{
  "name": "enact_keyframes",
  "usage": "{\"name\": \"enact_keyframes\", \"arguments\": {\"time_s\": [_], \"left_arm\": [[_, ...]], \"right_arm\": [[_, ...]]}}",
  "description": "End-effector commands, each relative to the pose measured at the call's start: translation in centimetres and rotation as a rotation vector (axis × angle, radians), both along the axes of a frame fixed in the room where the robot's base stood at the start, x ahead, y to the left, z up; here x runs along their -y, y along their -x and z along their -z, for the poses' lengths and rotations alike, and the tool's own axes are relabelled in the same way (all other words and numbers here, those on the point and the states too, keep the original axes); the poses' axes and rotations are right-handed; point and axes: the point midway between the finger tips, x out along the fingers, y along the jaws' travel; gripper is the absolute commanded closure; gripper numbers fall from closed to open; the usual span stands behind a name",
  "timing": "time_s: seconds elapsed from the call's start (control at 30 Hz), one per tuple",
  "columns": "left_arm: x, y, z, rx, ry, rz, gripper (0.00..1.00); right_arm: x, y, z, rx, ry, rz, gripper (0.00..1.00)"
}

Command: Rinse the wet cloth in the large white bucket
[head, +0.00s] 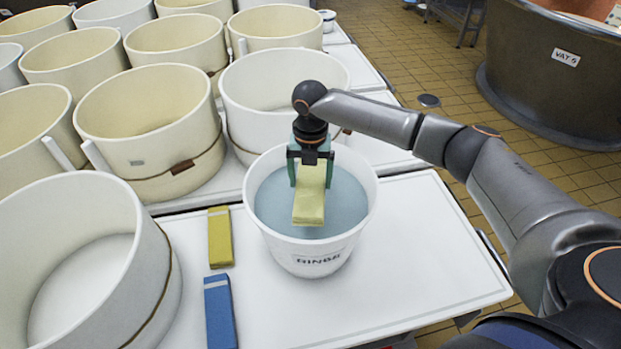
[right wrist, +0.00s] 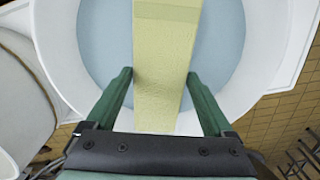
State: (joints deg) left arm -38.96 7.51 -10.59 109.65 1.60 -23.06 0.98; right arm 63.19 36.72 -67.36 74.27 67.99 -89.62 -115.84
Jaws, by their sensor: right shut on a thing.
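The large white bucket (head: 315,262), labelled RINSE, stands on a white table and holds bluish water (head: 345,205). My right gripper (head: 309,180) is over the bucket's opening, pointing down. It is shut on a pale yellow cloth (head: 309,207), which hangs folded as a long strip. The cloth is over the water; I cannot tell whether its lower end touches the surface. In the right wrist view the cloth (right wrist: 165,65) runs between the green fingers, with the bucket's water (right wrist: 110,40) behind it. My left gripper is not in view.
A yellow folded cloth (head: 220,237) and a blue folded cloth (head: 220,312) lie on the table left of the bucket. Several large cream tubs (head: 150,130) crowd the left and back. The table (head: 420,250) right of the bucket is clear. A copper vat (head: 550,75) stands beyond.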

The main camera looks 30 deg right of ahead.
Motion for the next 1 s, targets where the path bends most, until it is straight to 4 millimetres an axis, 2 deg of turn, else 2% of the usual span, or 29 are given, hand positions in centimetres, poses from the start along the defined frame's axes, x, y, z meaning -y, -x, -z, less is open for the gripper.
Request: {"name": "enact_keyframes", "arguments": {"time_s": [0.03, 0.17, 0.23, 0.37, 0.7, 1.0], "left_arm": [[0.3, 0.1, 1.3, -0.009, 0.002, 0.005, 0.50], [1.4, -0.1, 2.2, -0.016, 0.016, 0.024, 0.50], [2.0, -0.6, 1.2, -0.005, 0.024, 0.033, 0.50], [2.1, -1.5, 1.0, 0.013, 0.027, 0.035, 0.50], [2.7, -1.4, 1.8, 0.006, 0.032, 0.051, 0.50], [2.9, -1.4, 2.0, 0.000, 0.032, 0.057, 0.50]], "right_arm": [[0.0, 0.0, 1.1, 0.001, 0.001, 0.000, 0.83], [0.0, 0.0, 2.5, 0.001, 0.001, 0.000, 0.83], [0.0, 0.0, 2.7, -0.001, -0.001, 0.001, 0.83], [0.0, 0.0, 4.0, -0.002, -0.001, 0.001, 0.83], [0.0, 0.0, 7.0, 0.000, -0.001, 0.001, 0.83], [0.0, -0.1, 7.7, 0.001, -0.002, 0.001, 0.83]]}}
